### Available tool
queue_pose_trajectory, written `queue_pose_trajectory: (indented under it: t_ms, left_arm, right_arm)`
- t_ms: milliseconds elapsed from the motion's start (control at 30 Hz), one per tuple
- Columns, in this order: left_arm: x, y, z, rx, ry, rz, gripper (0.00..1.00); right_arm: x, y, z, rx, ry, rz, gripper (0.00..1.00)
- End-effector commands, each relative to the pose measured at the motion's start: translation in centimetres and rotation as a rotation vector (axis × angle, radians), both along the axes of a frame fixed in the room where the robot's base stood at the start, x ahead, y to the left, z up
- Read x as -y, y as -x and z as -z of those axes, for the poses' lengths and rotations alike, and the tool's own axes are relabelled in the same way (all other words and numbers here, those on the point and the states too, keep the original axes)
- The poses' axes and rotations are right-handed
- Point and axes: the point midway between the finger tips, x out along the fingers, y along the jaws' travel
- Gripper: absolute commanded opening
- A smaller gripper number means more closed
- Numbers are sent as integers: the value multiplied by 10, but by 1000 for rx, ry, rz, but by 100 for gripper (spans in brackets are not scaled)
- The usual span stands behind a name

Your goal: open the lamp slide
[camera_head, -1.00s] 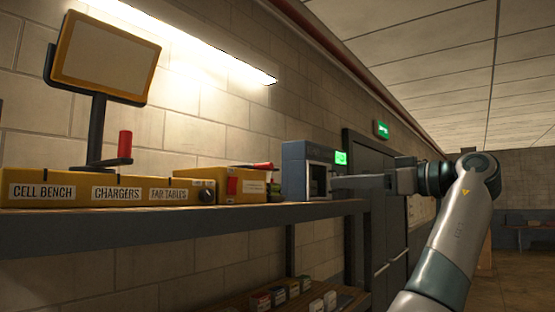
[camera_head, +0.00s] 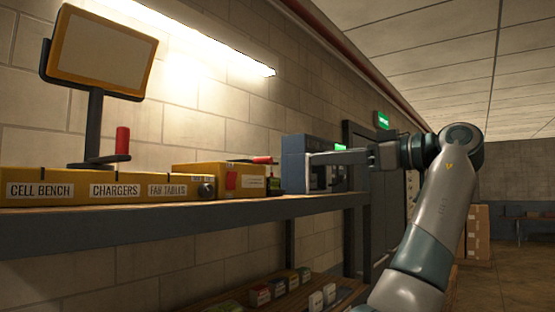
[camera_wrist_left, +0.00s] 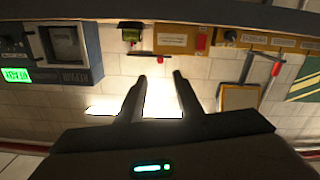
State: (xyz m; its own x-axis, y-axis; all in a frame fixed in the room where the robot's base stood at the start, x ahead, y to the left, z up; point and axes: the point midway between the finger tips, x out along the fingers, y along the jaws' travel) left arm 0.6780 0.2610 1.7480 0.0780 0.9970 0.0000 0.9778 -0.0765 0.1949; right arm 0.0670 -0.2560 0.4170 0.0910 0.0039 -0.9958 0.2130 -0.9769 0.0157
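I cannot pick out for sure which part is the lamp slide. A lit tube lamp (camera_head: 200,38) is on the wall above the shelf; its glow shows between my fingers in the left wrist view (camera_wrist_left: 160,104). My left gripper (camera_head: 312,157) is in front of the grey box (camera_head: 294,165), above the shelf. In the left wrist view its two fingers (camera_wrist_left: 160,76) are apart with nothing between them. A small dark green item with a red handle (camera_wrist_left: 131,34) lies beyond the fingertips there. My right gripper is in neither view.
The shelf (camera_head: 250,208) carries yellow boxes (camera_head: 80,176) labelled CELL BENCH, CHARGERS and FAB TABLES. A yellow-framed screen (camera_head: 100,52) stands on a post beside a red cylinder (camera_head: 123,141). Small cartons (camera_head: 280,285) sit on a lower shelf. Cardboard boxes (camera_head: 478,230) stand far right.

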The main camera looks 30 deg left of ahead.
Motion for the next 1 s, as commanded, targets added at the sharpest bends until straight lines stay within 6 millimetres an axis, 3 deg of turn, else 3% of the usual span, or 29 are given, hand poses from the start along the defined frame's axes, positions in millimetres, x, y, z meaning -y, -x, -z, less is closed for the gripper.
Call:
queue_pose_trajectory:
  t_ms: [600, 800, 1000]
  left_arm:
    - [-110, -9, -3, -1, 1, -2, 32]
    - [-132, -11, -2, 0, 0, 0, 32]
    - [-141, -11, 0, -1, 0, 0, 32]
  right_arm:
    - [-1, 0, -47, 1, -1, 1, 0]
    - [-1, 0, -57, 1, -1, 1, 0]
    - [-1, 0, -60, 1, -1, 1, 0]
